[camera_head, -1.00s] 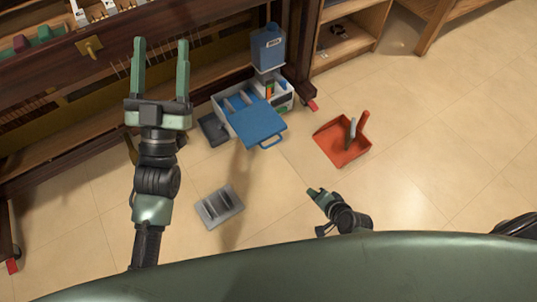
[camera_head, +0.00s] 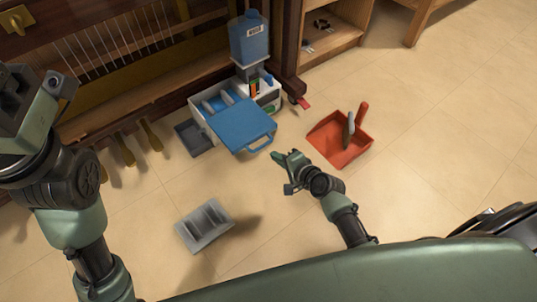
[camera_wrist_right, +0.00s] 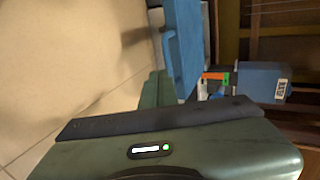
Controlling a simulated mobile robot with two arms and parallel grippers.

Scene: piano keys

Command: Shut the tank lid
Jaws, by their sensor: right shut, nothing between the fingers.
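The tank (camera_head: 199,128) is a pale box on the floor by the dark wooden piano frame. Its blue lid (camera_head: 243,123) is open, tilted out over the front, with a loop handle (camera_head: 260,145) at its near edge. Light blue compartments show behind it. My right gripper (camera_head: 279,160) is shut and empty, just in front of the handle and apart from it in the head view. The lid (camera_wrist_right: 184,40) also shows in the right wrist view, just beyond the green fingers (camera_wrist_right: 160,90). My left gripper (camera_head: 35,105) is at the left edge, partly cut off; its fingers are unclear.
A blue bottle (camera_head: 249,40) stands above the tank's back. A red dustpan (camera_head: 338,143) with a brush lies to the right. A grey slotted tray (camera_head: 205,226) lies in front on the floor. Open floor lies to the right.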

